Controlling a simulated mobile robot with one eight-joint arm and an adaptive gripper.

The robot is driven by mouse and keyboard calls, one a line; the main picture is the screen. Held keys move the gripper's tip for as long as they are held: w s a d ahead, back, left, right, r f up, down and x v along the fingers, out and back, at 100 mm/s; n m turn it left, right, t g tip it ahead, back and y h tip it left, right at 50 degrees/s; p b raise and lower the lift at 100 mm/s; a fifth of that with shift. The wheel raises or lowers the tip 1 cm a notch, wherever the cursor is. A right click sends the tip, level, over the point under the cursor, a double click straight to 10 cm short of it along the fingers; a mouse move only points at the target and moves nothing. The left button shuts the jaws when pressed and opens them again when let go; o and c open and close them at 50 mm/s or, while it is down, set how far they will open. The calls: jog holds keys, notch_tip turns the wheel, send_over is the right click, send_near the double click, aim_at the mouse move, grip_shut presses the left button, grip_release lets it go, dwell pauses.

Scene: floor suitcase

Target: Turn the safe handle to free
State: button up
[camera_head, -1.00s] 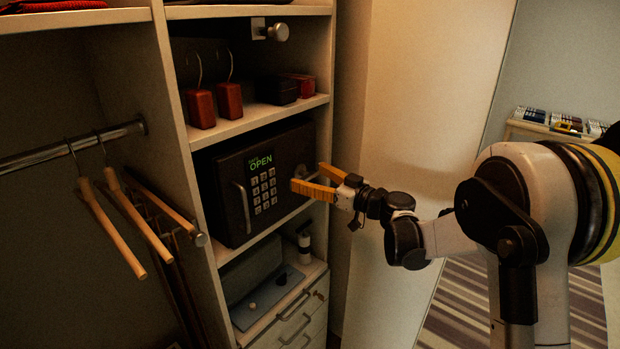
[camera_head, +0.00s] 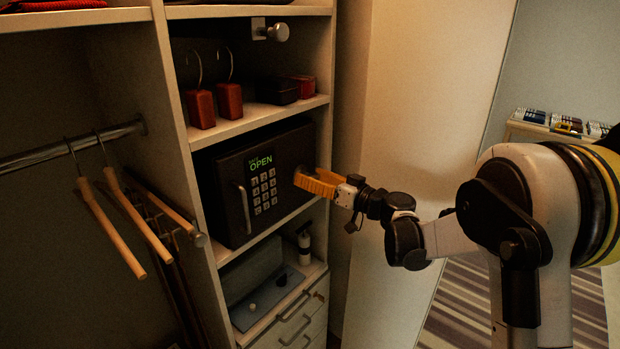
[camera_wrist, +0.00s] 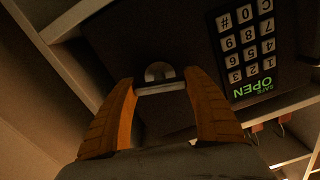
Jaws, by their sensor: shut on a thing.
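The dark safe (camera_head: 225,205) sits on a wardrobe shelf, with a keypad (camera_head: 264,190) and a green display reading OPEN. A pale bar handle (camera_head: 243,208) stands upright at the left of its door. My gripper (camera_head: 299,179) is at the right side of the safe's front, its orange fingers hiding the handle there in the head view. In the wrist view my gripper (camera_wrist: 161,88) has its fingertips at both ends of a small grey handle (camera_wrist: 165,88) with a round hub (camera_wrist: 160,72), and is shut on it. The wrist view shows the safe (camera_wrist: 190,45) upside down.
Reddish-brown blocks with hooks (camera_head: 229,100) and small boxes (camera_head: 277,90) stand on the shelf above. A grey case (camera_head: 250,275) and a small bottle (camera_head: 304,245) are below. Hangers (camera_head: 110,225) hang at left. A pale panel (camera_head: 410,140) stands right of the shelves.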

jog(key=m, duration=1.4)
jog(key=shift+b, duration=0.4)
jog(key=o, duration=1.2)
jog(key=shift+d, duration=0.1)
jog(key=v, duration=1.2)
